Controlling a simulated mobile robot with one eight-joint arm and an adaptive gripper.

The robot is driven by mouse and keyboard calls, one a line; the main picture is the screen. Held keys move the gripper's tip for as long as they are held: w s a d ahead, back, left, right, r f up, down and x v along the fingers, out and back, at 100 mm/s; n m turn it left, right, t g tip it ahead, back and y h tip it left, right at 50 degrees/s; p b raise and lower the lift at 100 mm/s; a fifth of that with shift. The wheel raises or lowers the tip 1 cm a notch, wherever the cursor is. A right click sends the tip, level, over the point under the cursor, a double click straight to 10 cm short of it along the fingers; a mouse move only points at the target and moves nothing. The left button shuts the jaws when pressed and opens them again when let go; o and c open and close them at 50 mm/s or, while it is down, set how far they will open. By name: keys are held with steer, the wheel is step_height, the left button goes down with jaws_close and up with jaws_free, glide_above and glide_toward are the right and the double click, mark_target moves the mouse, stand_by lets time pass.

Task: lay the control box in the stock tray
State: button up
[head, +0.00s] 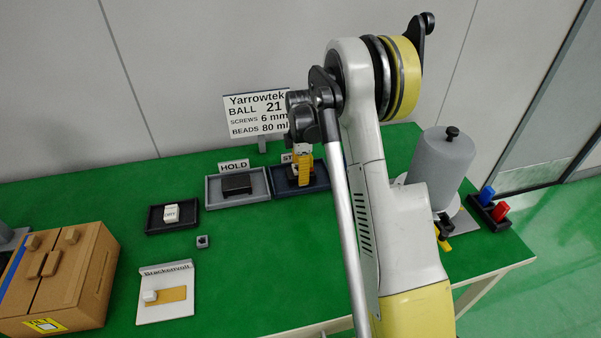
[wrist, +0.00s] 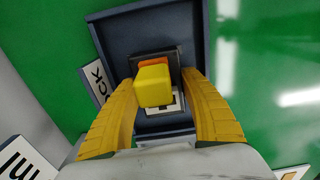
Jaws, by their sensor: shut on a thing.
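My gripper (wrist: 160,78) is over the stock tray (wrist: 110,38), a dark blue tray whose label partly shows in the wrist view. Its yellow fingers are shut on the control box (wrist: 168,57), a dark box with a pale face, an orange part and a large yellow block on top. The box lies within the tray's outline in the wrist view; I cannot tell whether it touches the floor. In the head view my gripper (head: 304,165) is at the stock tray (head: 286,188), with my arm covering the tray's right part and the box mostly hidden.
Left of the stock tray is the grey HOLD tray (head: 213,200) with a dark block (head: 237,184). A grey cylinder (head: 440,170) stands right.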

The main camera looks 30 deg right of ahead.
steer(key=shift+f, duration=0.1)
steer(key=o, duration=1.3)
step_height(320, 180, up, 12)
steer(key=s+a+r+m+t, duration=0.3)
steer(key=s+a+r+m, duration=0.4)
steer(key=s+a+r, duration=0.45)
steer(key=s+a+f+m+t, duration=0.1)
steer(key=s+a+m+t, duration=0.1)
steer(key=s, duration=0.6)
steer(key=s+a+f+m+t, duration=0.2)
steer(key=s+a+m, duration=0.2)
steer(key=s, duration=0.3)
steer(key=shift+s+a+m, duration=0.35)
steer(key=shift+m, duration=0.55)
